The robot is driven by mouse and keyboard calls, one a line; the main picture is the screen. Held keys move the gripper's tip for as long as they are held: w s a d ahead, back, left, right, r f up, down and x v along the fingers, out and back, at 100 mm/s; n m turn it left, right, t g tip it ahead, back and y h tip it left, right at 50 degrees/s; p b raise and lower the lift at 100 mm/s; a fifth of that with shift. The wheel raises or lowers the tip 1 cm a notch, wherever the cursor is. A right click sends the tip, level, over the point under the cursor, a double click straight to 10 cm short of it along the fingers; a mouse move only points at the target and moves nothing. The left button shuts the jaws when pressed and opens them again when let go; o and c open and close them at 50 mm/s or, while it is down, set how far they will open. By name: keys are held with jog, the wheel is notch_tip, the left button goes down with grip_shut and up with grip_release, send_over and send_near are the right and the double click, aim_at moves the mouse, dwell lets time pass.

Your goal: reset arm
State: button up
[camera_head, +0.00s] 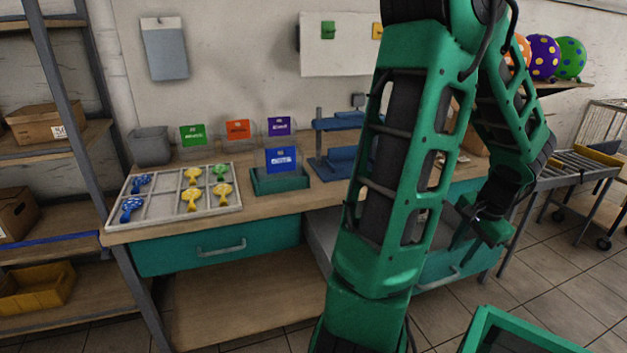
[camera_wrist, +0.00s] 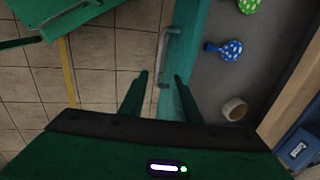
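My green arm crosses the middle and right of the head view, bent over at the top so that its forearm hangs down on the right. My gripper (camera_head: 463,232) is low at the right front of the workbench, by the open drawer. In the wrist view my gripper (camera_wrist: 160,88) has two dark green fingers spread apart with nothing between them. The teal drawer front (camera_wrist: 192,35) and its grey handle (camera_wrist: 164,45) lie beyond the fingertips. I cannot tell whether a finger touches the handle.
The open drawer holds a blue dotted balloon (camera_wrist: 227,49), a green balloon (camera_wrist: 248,5) and a tape roll (camera_wrist: 235,109). On the workbench (camera_head: 270,206) are a divided balloon tray (camera_head: 160,209) and a blue press (camera_head: 335,166). A roller conveyor (camera_head: 572,164) stands right.

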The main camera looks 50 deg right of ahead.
jog(key=w+a+r+n+y, duration=0.15)
jog(key=w+a+n, duration=0.3)
jog(key=w, duration=0.45)
jog(key=w+a+r+n, duration=0.3)
jog(key=w+a, duration=0.3)
jog(key=w, duration=0.2)
jog(key=w+a+r+n+g, duration=0.1)
jog(key=a+n, duration=0.4)
jog(key=a, duration=0.5)
jog(key=w+a+r+n+g, duration=0.1)
jog(key=w+a+r+n, duration=0.2)
jog(key=a, duration=0.7)
jog(key=shift+w+n, duration=0.3)
jog(key=shift+n, duration=0.95)
jog(key=shift+r, duration=0.1)
